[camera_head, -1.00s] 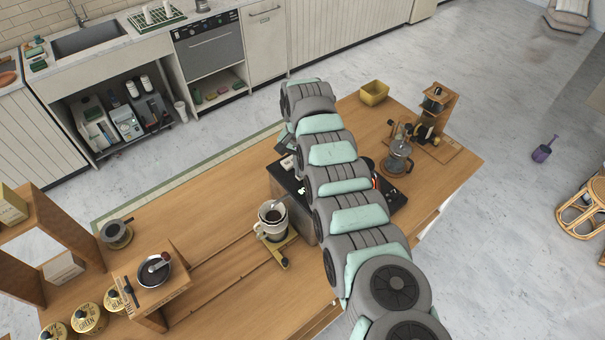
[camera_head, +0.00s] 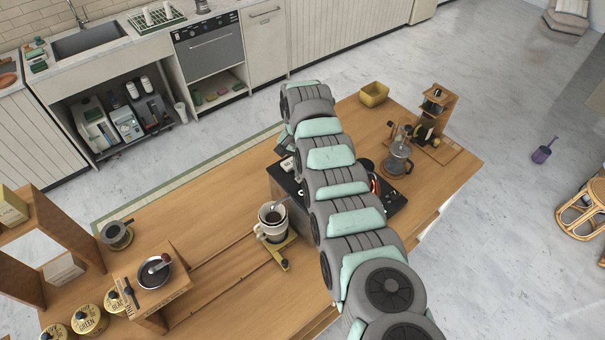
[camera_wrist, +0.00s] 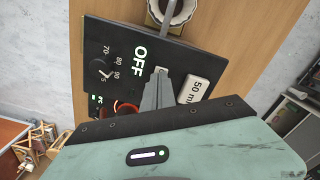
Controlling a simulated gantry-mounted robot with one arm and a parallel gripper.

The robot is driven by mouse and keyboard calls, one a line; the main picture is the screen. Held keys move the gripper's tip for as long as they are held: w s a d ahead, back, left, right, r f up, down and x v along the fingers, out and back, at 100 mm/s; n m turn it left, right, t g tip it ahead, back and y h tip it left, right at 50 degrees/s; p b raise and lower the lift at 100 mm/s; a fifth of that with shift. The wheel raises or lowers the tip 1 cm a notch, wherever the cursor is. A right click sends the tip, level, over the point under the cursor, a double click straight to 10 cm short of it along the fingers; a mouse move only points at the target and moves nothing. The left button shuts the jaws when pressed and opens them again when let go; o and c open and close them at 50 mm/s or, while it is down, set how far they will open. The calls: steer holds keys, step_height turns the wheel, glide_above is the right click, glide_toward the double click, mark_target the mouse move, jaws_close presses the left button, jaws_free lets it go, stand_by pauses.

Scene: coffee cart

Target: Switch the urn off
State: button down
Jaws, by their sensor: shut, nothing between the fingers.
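The urn's black control panel (camera_wrist: 118,70) fills the middle of the wrist view. It carries the word OFF, a dial (camera_wrist: 101,68) marked 70, 80 and 90, a small green light (camera_wrist: 95,99) and a red-lit ring (camera_wrist: 125,107). My gripper (camera_wrist: 162,82) is shut and empty over the panel, its tips between the OFF lettering and a white label (camera_wrist: 194,89) reading "50 m". A small pale part shows at the fingertips; I cannot tell whether they touch it. In the head view my arm covers most of the black-topped unit (camera_head: 283,179) and hides my gripper.
A pour-over dripper (camera_head: 271,215) stands close to the left of the unit. A glass carafe (camera_head: 397,160) and a wooden stand (camera_head: 437,105) are at the right. A yellow bin (camera_head: 374,93) sits at the back edge.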

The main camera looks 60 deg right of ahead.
steer(key=shift+r+p, duration=0.9)
steer(key=shift+r, duration=2.1)
